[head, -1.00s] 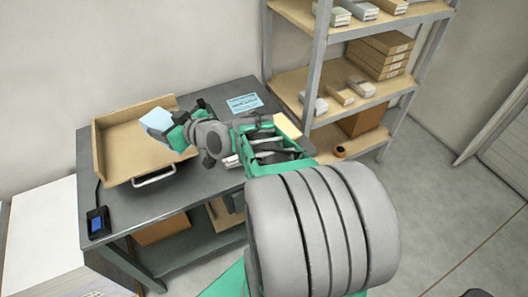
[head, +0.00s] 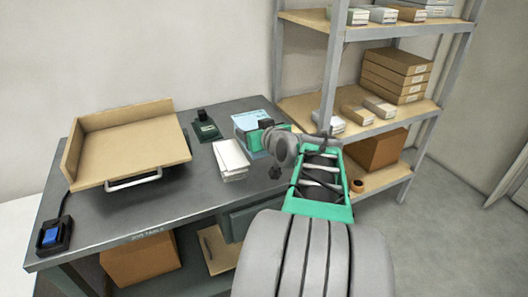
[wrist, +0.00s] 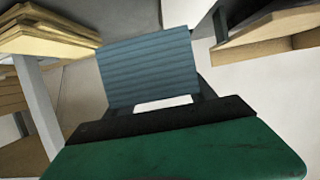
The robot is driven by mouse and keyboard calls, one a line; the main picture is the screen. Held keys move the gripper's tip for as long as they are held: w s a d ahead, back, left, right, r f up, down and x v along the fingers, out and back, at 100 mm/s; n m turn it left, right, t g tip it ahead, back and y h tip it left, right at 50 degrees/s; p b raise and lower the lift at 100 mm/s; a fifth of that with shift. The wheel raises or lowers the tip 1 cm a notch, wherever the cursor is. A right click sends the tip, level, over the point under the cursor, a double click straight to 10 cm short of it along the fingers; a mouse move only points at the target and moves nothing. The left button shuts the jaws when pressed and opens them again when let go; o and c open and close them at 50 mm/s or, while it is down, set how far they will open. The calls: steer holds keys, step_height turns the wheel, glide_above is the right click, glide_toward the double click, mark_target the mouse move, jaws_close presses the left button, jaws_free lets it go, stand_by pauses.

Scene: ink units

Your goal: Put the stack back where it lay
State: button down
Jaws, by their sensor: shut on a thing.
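The stack is a light blue block of sheets. In the head view the stack (head: 256,117) is over the back right of the grey table (head: 190,200), close to the shelf. My gripper (head: 265,136), green and dark, is shut on its near side. In the wrist view the stack (wrist: 150,68) stands out beyond the dark jaws (wrist: 160,120), with fine lines across its face. I cannot tell whether the stack touches the table. The spot beneath it is hidden by the stack and my gripper.
A white stack (head: 231,158) lies just left of my gripper. A dark green device (head: 206,128) stands behind it. A tan open-sided tray (head: 130,152) is at the left, empty, with a blue-buttoned box (head: 52,236) before it. A loaded shelf (head: 330,75) rises close on the right.

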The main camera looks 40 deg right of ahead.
steer(key=w+d+f, duration=0.1)
steer(key=d+f, duration=0.3)
steer(key=w+d+f, duration=0.1)
steer(key=d+f, duration=0.1)
steer(key=shift+w+f+b, duration=0.25)
steer(key=shift+w+b, duration=0.05)
steer(key=shift+b, duration=0.1)
steer(key=shift+d+f+b, duration=0.15)
steer(key=shift+f+b, duration=0.2)
steer(key=shift+f, duration=1.4)
steer(key=shift+c, duration=1.6)
jaws_free()
steer(key=shift+f, duration=0.1)
steer(key=shift+r+p, duration=0.35)
steer(key=shift+r, duration=0.05)
steer(key=v, duration=1.1)
steer(key=shift+s, duration=0.45)
